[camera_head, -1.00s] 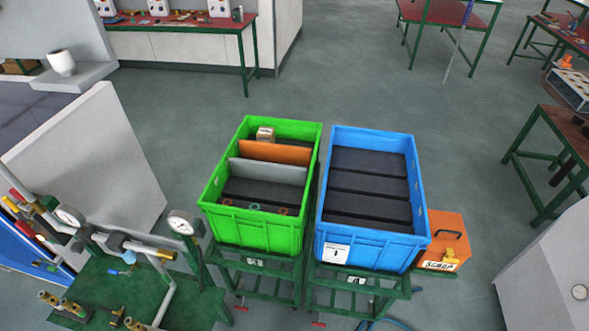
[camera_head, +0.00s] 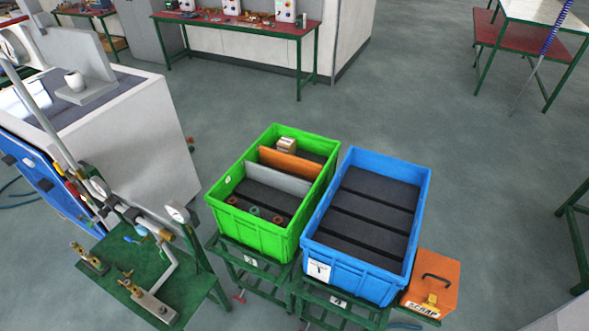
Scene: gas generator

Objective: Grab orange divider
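The orange divider (camera_head: 290,163) stands upright across the inside of the green crate (camera_head: 262,235), toward its far end. A grey divider (camera_head: 279,181) stands nearer, roughly parallel to it. A small tan box (camera_head: 286,145) is behind the orange divider. Several small rings (camera_head: 253,210) lie in the near part of the crate. Neither of my grippers shows in the view.
A blue crate (camera_head: 349,270) with dark slots stands close to the right of the green crate. An orange scrap box (camera_head: 433,283) is right of it. A green bench with gauges and pipes (camera_head: 150,270) is at the left. Open floor (camera_head: 450,140) lies behind and to the right.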

